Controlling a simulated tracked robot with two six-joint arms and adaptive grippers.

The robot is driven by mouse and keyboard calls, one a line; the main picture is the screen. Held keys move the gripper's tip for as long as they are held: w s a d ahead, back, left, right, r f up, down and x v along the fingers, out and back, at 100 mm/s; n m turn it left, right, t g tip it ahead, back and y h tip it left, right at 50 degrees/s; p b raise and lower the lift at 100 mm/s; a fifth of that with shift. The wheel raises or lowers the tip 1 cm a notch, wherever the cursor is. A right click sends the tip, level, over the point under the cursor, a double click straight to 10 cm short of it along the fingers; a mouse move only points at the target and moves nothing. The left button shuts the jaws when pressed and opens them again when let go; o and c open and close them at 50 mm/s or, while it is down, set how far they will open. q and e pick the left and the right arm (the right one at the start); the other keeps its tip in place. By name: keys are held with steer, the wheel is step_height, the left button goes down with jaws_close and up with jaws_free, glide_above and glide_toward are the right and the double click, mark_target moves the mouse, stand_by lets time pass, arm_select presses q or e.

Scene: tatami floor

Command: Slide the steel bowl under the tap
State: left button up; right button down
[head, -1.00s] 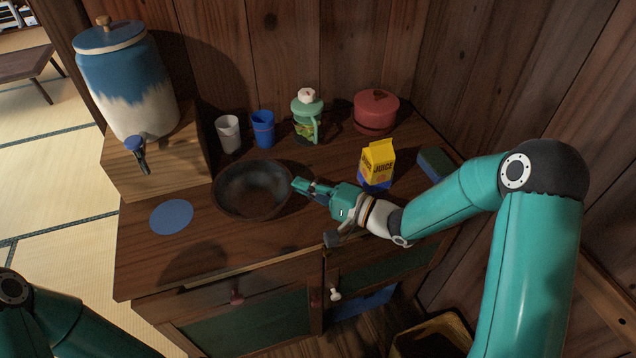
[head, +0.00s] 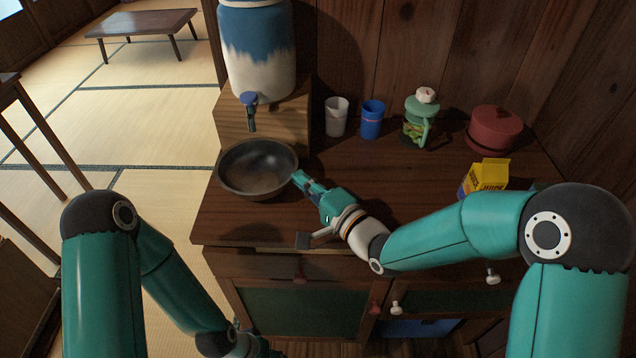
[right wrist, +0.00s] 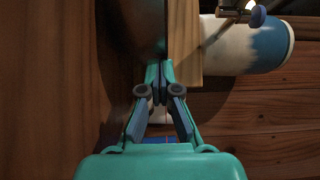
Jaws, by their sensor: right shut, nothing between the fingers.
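The dark steel bowl (head: 257,172) stands upright on the wooden cabinet top, just in front of the wooden stand. The blue tap (head: 250,108) of the blue and white dispenser (head: 257,50) hangs above the bowl's back part in the head view. My right gripper (head: 299,179) is shut and empty, its tips at the bowl's right side; I cannot tell if they touch. In the right wrist view, the shut fingers (right wrist: 158,82) point at the bowl's dark wall (right wrist: 137,25). My left gripper (head: 266,350) barely shows at the bottom edge, its fingers hidden.
A white cup (head: 337,117), a blue cup (head: 372,120), a green jar (head: 420,120) and a red pot (head: 495,130) stand along the back. A yellow juice carton (head: 487,176) is partly behind my right arm. The front left of the top (head: 225,222) is clear.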

steer(key=shift+d, duration=0.6)
steer(key=d, duration=0.3)
steer(key=shift+w+f+b, duration=0.1)
steer(key=shift+f+b, duration=0.05)
steer(key=shift+b, duration=0.25)
steer(key=v, duration=0.9)
steer(key=shift+s+d, duration=0.3)
steer(key=shift+s, duration=0.2)
